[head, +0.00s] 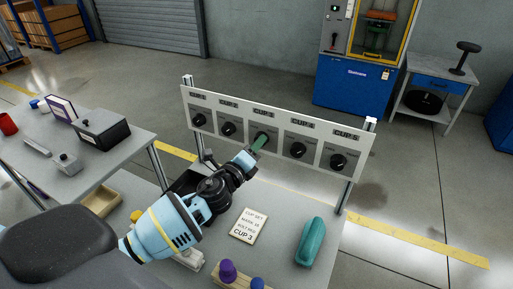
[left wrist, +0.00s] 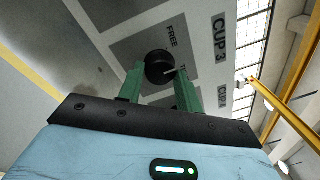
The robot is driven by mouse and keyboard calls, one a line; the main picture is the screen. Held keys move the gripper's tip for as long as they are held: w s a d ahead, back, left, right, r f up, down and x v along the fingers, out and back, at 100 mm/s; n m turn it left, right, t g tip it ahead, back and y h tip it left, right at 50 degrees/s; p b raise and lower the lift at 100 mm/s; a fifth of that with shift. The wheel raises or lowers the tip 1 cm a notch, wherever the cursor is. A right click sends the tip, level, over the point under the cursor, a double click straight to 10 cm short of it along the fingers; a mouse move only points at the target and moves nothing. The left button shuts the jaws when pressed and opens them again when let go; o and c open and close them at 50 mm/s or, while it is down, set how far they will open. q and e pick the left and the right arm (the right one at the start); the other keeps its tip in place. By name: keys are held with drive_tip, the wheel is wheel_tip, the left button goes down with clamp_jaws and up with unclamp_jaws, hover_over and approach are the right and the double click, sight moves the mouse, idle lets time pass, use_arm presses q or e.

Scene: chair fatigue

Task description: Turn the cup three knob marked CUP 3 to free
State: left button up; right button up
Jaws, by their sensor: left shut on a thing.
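The grey panel (head: 184,96) carries a row of black knobs. The CUP 3 knob (head: 262,136) is the middle one, largely covered by my left gripper (head: 257,146). In the left wrist view the round black CUP 3 knob (left wrist: 159,68) sits between the two green fingers of my left gripper (left wrist: 160,88), which is shut on it. The CUP 3 label (left wrist: 220,40) reads sideways. The knob's white pointer mark is turned away from the word FREE (left wrist: 171,36), toward a second word partly hidden by a finger. My right gripper is not in view.
Neighbouring knobs (head: 228,128) and (head: 298,149) are close on either side. A card (head: 249,225) naming CUP 3, a teal object (head: 309,242) and a purple knob (head: 228,270) are on the bench below. A side table (head: 120,150) stands left.

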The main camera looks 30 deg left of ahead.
use_arm(q)
drive_tip(key=n+y, duration=0.1)
drive_tip(key=n, duration=0.8)
drive_tip(key=shift+n, duration=0.3)
drive_tip(key=shift+d+n, duration=0.1)
drive_tip(key=shift+n, duration=0.2)
drive_tip(key=o, duration=1)
drive_tip(key=s, duration=0.7)
drive_tip(key=shift+s+d+f+b, duration=0.2)
drive_tip(key=shift+s+f+b, duration=0.15)
drive_tip(key=shift+s+b, duration=0.1)
